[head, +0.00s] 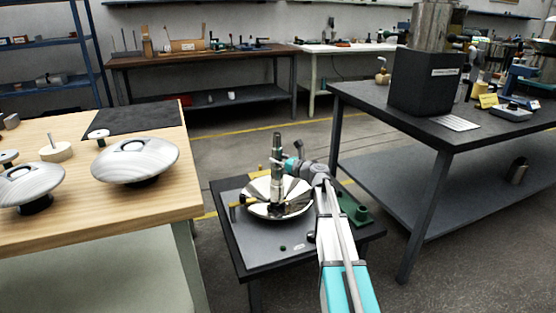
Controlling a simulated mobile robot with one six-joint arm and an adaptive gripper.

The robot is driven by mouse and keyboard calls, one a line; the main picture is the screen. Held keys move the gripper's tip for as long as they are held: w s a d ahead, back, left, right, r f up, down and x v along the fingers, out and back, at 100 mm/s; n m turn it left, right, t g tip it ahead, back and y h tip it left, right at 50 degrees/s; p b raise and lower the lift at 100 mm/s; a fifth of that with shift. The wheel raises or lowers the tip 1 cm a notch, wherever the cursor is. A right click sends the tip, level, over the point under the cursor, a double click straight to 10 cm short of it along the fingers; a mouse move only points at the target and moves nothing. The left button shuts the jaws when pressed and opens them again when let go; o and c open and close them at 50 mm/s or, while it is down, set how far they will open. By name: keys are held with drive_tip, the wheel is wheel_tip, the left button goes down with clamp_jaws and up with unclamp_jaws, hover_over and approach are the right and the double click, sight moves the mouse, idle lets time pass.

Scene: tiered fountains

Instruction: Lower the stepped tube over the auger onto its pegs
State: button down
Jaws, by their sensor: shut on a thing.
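The stepped tube (277,184) is a shiny metal upright, narrower at its top. It stands about vertical over the middle of a polished round bowl (294,206) on a low dark table. My gripper (282,164) reaches in from the right and is shut on the upper part of the tube. I cannot make out the auger or the pegs; the tube and bowl hide that area. I cannot tell whether the tube's lower end touches anything.
A wooden bench (150,209) with silvery domed bowls stands left. A dark bench (440,128) with a black box (424,85) stands right.

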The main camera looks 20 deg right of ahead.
drive_tip(key=shift+f, duration=0.2)
drive_tip(key=shift+c, duration=0.3)
unclamp_jaws()
drive_tip(key=v, duration=1.2)
idle(1.0)
